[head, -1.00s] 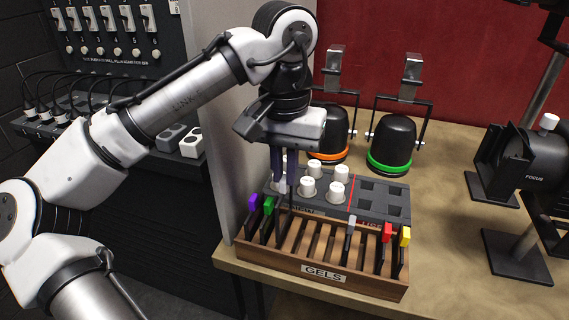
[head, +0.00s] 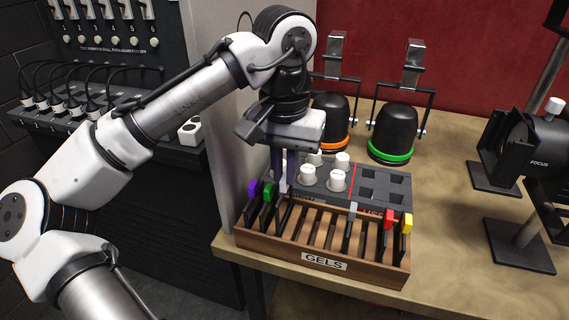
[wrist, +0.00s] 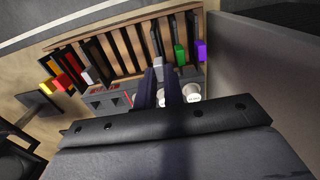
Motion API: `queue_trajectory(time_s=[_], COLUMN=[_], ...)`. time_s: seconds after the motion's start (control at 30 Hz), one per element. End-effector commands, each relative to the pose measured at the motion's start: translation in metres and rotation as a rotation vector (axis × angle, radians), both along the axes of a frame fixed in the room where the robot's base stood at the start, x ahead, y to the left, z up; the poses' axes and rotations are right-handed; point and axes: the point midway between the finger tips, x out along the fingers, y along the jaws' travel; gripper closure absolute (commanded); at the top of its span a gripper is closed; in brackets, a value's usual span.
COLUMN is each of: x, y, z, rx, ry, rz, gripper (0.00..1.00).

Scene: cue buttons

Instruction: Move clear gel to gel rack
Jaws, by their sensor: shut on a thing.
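The gel rack (head: 323,263) is a slotted wooden box marked GELS at the table's front edge. My gripper (head: 285,183) is shut on a pale-tabbed gel (wrist: 158,63) with a dark frame, over the left part of the rack. The gel's frame reaches down among the slots beside the green-tabbed gel; I cannot tell whether it is fully seated. Its tab is mostly hidden by my fingers in the head view. Another gel with a grey tab (head: 352,211) stands in the rack's right part; it also shows in the wrist view (wrist: 89,75).
Purple (head: 253,188) and green (head: 267,192) gels stand at the rack's left, red (head: 389,219) and yellow (head: 407,223) at its right. Behind is a grey tray (head: 365,192) with white-capped items (head: 337,180). A grey partition (head: 222,120) rises close on the left. Middle slots are empty.

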Motion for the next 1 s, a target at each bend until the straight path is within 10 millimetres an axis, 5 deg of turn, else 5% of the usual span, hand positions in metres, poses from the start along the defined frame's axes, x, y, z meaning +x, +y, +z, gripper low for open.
queue_trajectory(time_s=[1.0], x=[0.0], y=[0.0], z=[-0.03], rx=[0.0], ry=[0.0], rz=[0.0], gripper=[1.0])
